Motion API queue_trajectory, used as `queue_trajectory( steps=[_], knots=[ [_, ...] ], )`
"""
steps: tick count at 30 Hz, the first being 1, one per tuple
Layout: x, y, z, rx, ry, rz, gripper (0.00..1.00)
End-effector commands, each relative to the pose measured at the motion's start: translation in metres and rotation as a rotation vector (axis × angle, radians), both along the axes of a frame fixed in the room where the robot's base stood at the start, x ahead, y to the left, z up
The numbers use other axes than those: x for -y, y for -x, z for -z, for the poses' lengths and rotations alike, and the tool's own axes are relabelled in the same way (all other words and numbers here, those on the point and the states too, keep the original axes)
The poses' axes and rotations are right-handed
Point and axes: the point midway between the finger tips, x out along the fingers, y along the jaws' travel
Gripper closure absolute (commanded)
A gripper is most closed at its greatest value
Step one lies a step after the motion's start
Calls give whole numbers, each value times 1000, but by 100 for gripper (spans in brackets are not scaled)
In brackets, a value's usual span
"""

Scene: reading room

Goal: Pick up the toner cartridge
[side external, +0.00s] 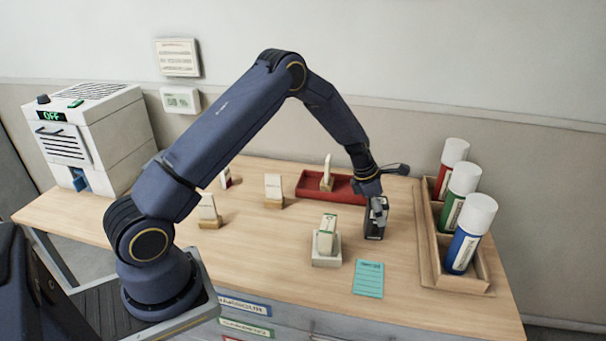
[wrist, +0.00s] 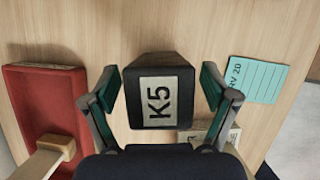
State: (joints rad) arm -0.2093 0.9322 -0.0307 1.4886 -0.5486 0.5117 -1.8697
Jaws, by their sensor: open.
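The toner cartridge appears to be the black block (wrist: 160,65) with a pale "K5" label, upright on the table. In the side view the black cartridge (side external: 376,226) stands below my gripper, its upper part partly covered. My gripper (wrist: 160,84) is open, with one finger to each side of the cartridge in the wrist view and a visible gap at each side. In the side view my gripper (side external: 374,200) is pointed down at the cartridge's top. I cannot tell how far down the fingers reach.
A red tray (side external: 346,196) with a pale upright piece stands behind. A white block holder (side external: 326,260) and a teal note (side external: 368,280) are in front. A wooden rack (side external: 428,240) with bottles is at the right. More small stands (side external: 274,204) are at the left.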

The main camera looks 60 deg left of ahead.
Motion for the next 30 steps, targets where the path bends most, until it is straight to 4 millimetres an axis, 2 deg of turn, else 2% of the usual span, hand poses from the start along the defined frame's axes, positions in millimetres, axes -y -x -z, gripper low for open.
queue_trajectory(
  steps=[3,10,30],
  knots=[
    [2,-3,7,1,0,0,15],
    [2,-3,8,1,0,0,17],
    [2,-3,7,1,0,0,86]
  ],
)
